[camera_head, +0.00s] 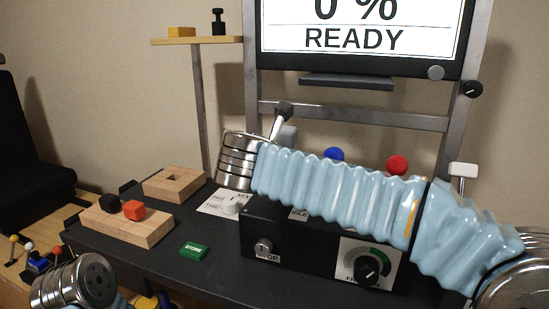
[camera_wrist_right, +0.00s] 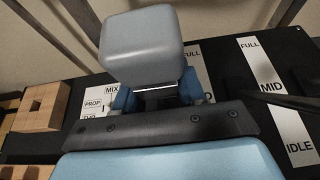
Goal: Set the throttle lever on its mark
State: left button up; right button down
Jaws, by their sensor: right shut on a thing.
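The throttle lever's grey, rounded block knob (camera_wrist_right: 145,45) fills the upper middle of the right wrist view. My right gripper (camera_wrist_right: 160,97) is shut on the lever just below the knob, with a blue finger on each side. The throttle scale strip (camera_wrist_right: 190,52) lies behind it, with FULL and MID mostly covered, so the mark cannot be made out. In the head view, a grey block (camera_head: 287,136) shows above my right arm, which hides the gripper and the lever's lower part. The screen (camera_head: 360,30) reads 0 % and READY.
A second FULL–MID–IDLE strip (camera_wrist_right: 262,75) lies to the right, crossed by a dark rod. Blue (camera_head: 333,154) and red (camera_head: 397,164) knobs stand behind my arm.

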jog(key=shift+w+d+r+g+p, duration=0.1)
jog(key=shift+w+d+g+p, duration=0.05)
jog(key=shift+w+g+p, duration=0.2)
jog(key=shift+y, duration=0.3)
jog(key=c, duration=0.7)
grip_release()
jog(key=shift+c, duration=0.2)
jog(key=shift+s, duration=0.1)
jog(key=v, duration=1.3)
jog(key=shift+a+r, duration=0.25)
jog(key=shift+s, duration=0.1)
